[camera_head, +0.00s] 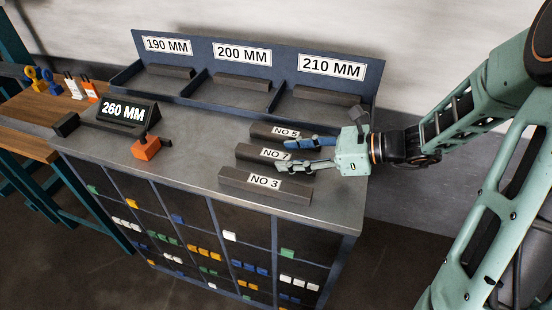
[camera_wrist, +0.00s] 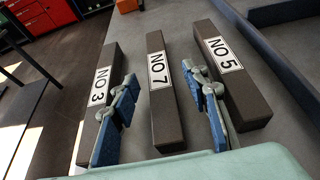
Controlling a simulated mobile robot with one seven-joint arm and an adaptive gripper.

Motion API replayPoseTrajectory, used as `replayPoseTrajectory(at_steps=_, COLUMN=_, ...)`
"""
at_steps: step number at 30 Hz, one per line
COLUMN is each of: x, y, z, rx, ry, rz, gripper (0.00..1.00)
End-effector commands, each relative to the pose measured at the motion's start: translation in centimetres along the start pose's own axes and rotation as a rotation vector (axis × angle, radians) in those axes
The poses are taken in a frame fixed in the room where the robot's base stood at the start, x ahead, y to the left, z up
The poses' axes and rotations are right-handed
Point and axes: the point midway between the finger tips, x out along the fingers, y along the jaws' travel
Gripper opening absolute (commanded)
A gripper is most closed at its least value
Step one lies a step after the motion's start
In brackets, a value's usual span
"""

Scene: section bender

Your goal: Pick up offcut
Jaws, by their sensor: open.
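Three dark bars lie side by side on the grey bench top, labelled NO 5 (camera_head: 270,130), NO 7 (camera_head: 250,152) and NO 3 (camera_head: 240,180); the task does not say which is the offcut. My gripper (camera_head: 283,154) is open and empty, with its blue-tipped fingers reaching over the bars from the right. In the wrist view the NO 7 bar (camera_wrist: 163,105) lies between the two fingers (camera_wrist: 160,80). One finger overlaps the edge of the NO 3 bar (camera_wrist: 110,60), the other that of the NO 5 bar (camera_wrist: 238,85). I cannot tell the fingers' exact height or any contact.
A blue rack (camera_head: 190,98) behind has bays marked 190 MM, 200 MM and 210 MM, each holding a dark bar. A 260 MM display (camera_head: 124,111) and an orange device (camera_head: 146,148) stand to the left. The bench's front strip is clear.

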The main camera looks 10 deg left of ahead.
Motion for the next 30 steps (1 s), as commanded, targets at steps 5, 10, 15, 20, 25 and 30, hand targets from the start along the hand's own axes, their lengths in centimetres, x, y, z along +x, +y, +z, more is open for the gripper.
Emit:
replayPoseTrajectory(at_steps=5, x=2.9, y=0.3, z=0.1, rx=0.000, ry=-0.001, rz=0.005, gripper=0.42)
replayPoseTrajectory(at_steps=10, x=4.2, y=0.2, z=0.1, rx=-0.001, ry=0.000, rz=0.002, gripper=0.42)
replayPoseTrajectory(at_steps=15, x=4.2, y=0.1, z=0.2, rx=-0.001, ry=0.001, rz=0.001, gripper=0.42)
replayPoseTrajectory(at_steps=20, x=4.2, y=0.2, z=0.2, rx=-0.001, ry=0.000, rz=0.001, gripper=0.30)
replayPoseTrajectory(at_steps=25, x=4.2, y=0.2, z=0.2, rx=-0.001, ry=0.000, rz=0.001, gripper=0.11)
replayPoseTrajectory(at_steps=30, x=4.2, y=0.2, z=0.2, rx=-0.001, ry=0.000, rz=0.001, gripper=0.00)
